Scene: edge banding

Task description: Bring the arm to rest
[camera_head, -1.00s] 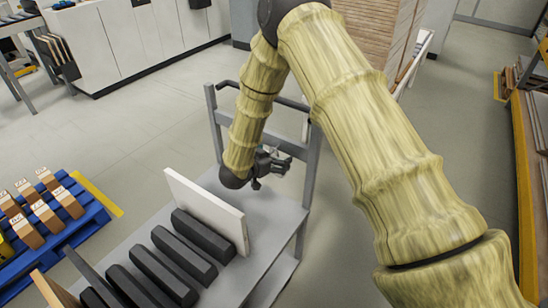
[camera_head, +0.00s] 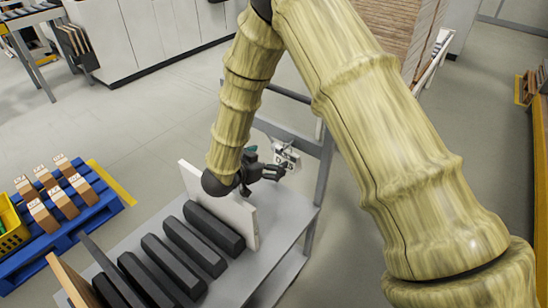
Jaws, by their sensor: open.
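My arm reaches down from the upper middle of the head view, in a yellow-green sleeve. My gripper (camera_head: 275,172) is small and dark, just right of the white panel (camera_head: 222,200) and above the grey cart (camera_head: 285,245). Its jaws are open, and I see nothing held between them. A small white tag (camera_head: 287,156) with dark marks shows just behind the gripper; I cannot tell what it is fixed to.
The white panel stands upright on the cart beside several black bars (camera_head: 195,245). A blue pallet (camera_head: 75,222) with several labelled brown blocks lies at left, near a yellow crate (camera_head: 10,228). White cabinets (camera_head: 150,32) line the back. Grey floor (camera_head: 150,120) lies clear between.

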